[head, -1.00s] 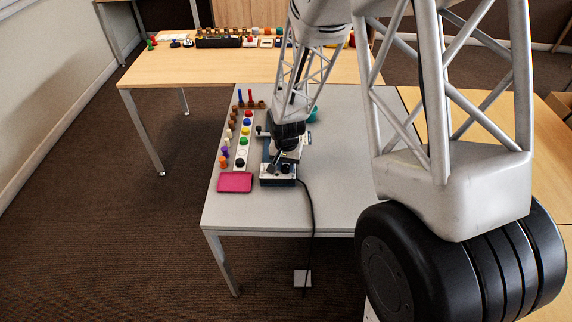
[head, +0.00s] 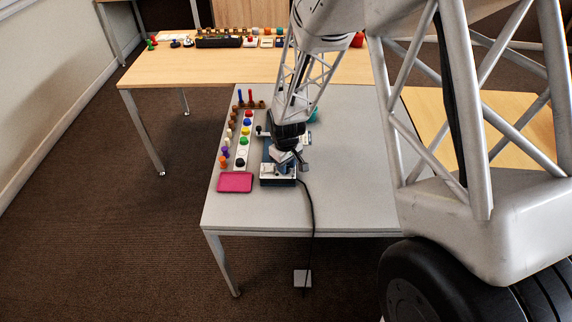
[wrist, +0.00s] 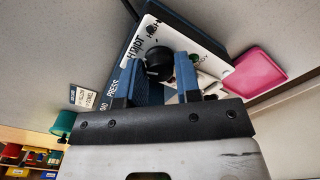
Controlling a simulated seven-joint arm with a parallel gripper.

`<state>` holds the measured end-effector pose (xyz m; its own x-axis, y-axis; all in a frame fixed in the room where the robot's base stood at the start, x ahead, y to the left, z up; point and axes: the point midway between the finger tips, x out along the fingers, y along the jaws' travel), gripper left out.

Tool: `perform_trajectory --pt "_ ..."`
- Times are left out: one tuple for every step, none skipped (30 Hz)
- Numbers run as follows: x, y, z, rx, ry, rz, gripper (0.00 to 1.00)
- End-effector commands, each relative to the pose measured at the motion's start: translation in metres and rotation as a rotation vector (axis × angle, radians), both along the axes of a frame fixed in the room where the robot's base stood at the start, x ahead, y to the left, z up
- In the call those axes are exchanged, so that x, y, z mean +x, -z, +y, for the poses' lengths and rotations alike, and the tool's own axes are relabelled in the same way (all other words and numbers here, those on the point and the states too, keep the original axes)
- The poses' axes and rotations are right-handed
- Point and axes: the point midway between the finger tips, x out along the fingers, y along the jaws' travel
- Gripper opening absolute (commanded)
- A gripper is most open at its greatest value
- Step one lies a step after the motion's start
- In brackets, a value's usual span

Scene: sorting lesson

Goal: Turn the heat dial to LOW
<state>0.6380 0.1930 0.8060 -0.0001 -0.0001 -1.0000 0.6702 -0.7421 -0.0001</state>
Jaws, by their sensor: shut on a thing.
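The press (head: 265,181) stands on the grey table, with a white front panel (wrist: 207,47) and a blue body. In the wrist view the panel carries printed words that look like HEAT and HIGH, seen at a slant. A round black dial (wrist: 158,62) sits on the panel. My gripper (wrist: 159,66) is shut on this dial, one finger on each side of it. In the head view my gripper (head: 284,168) is low over the front of the press and hides part of the panel. The dial's pointer mark is too small to read.
A pink tray (head: 235,182) lies left of the press. Rows of small coloured pegs and discs (head: 246,130) stand behind the tray. A black cable (head: 311,215) runs off the table's front edge. The table right of the press is clear.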

Motion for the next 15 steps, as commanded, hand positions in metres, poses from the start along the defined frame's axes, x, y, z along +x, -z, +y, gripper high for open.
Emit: perform_trajectory --pt "-0.001 0.0007 -0.0004 -0.001 -0.042 0.002 0.08" --pt "-0.0012 0.0009 -0.0005 -0.001 -0.07 0.002 0.08" --pt "-0.0014 0.001 -0.0006 -0.001 -0.105 0.002 0.08" --pt "-0.0014 0.0008 -0.0006 -0.001 -0.132 0.002 0.08" --pt "-0.0013 0.0006 -0.0005 -0.001 -0.157 0.002 0.08" --pt "-0.0012 0.0005 -0.0005 -0.001 -0.189 0.002 0.08" --pt "-0.0012 0.0005 -0.0006 -0.001 -0.212 0.002 0.08" --pt "-0.0012 0.0006 -0.0006 -0.001 -0.233 0.002 0.08" --pt "-0.0012 0.0007 -0.0006 -0.001 -0.26 0.002 0.08" --pt "-0.0012 0.0008 -0.0005 -0.001 -0.28 0.002 0.08" --pt "-0.0012 0.0009 -0.0005 -0.001 -0.296 0.002 0.08" --pt "-0.001 0.0009 -0.0005 -0.001 -0.318 0.002 0.08" --pt "-0.001 0.0009 -0.0005 -0.001 -0.333 0.002 0.08" --pt "-0.0009 0.0008 -0.0005 -0.001 -0.346 0.002 0.08" --pt "-0.0008 0.0008 -0.0005 0.0 -0.361 0.001 0.08"
